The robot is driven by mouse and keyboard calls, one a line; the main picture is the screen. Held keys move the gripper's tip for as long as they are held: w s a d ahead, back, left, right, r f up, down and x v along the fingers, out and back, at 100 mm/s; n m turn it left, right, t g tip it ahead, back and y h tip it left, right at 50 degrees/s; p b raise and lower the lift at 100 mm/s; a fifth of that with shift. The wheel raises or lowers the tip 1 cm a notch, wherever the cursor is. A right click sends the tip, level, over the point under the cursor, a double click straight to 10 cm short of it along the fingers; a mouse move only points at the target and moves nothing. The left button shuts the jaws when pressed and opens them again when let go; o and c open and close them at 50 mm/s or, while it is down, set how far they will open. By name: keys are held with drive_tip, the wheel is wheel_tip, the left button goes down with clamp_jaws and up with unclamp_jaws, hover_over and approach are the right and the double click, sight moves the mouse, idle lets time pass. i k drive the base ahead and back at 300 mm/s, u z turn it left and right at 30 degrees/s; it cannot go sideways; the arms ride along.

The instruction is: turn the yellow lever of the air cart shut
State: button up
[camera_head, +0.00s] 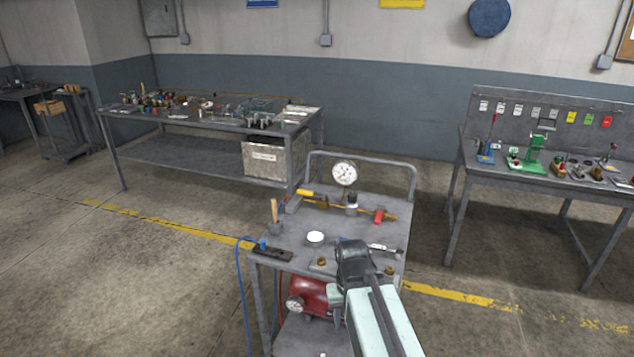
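The air cart (275,248) is a grey metal cart with a rail handle, standing just ahead of me. A small yellow lever (306,193) is at the left end of a brass pipe along the cart's back edge. It looks roughly in line with the pipe, but it is too small to be sure. A white-faced gauge (344,173) stands above the pipe, and a red lever (379,215) is further right. My gripper (353,257) is a dark shape over the cart's front right part, nearer to me than the yellow lever and apart from it. Its fingers cannot be made out.
On the cart top are a wooden-handled tool (274,210), a white round lid (315,238) and a wrench-like tool (385,248). A red tank (309,297) sits below. A cluttered bench (190,152) stands behind left, another (545,180) at right. Floor on both sides is clear.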

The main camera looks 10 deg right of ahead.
sight(310, 193)
drive_tip(key=u, duration=1.35)
drive_tip(key=i, duration=2.2)
